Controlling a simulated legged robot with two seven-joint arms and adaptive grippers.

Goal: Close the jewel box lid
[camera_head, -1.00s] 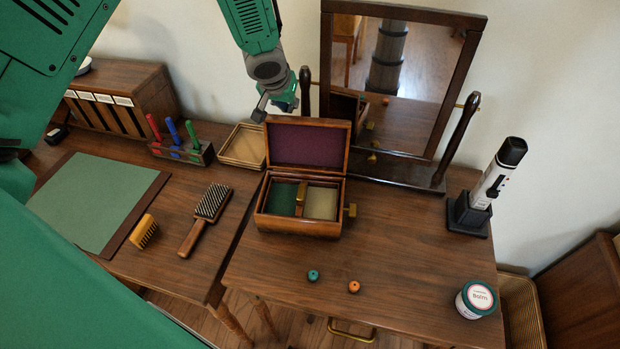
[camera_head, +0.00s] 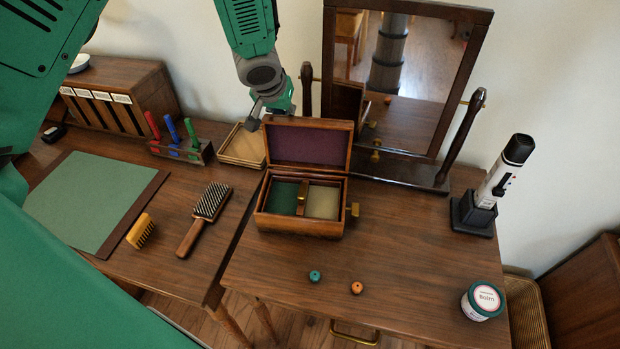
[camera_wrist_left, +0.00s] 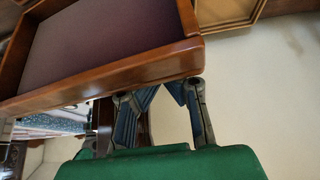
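The jewel box (camera_head: 300,226) is a brown wooden box on the dressing table. Its lid (camera_head: 309,146), lined in dark purple, stands open and upright at the back. Inside are a green compartment and a pale one, with a brass-coloured piece between them. My left gripper (camera_head: 255,116) is at the lid's upper left corner, level with its top edge; I cannot tell if it touches. In the left wrist view the lid (camera_wrist_left: 120,72) covers the upper left and hides the fingertips of my left gripper (camera_wrist_left: 162,90). My right gripper is not in view.
A tilting mirror (camera_head: 405,85) stands close behind the box. A brass knob (camera_head: 353,209) is at the box's right side. A hairbrush (camera_head: 205,215) and a shallow tray (camera_head: 242,147) lie left. Two beads and a balm jar (camera_head: 481,301) are in front.

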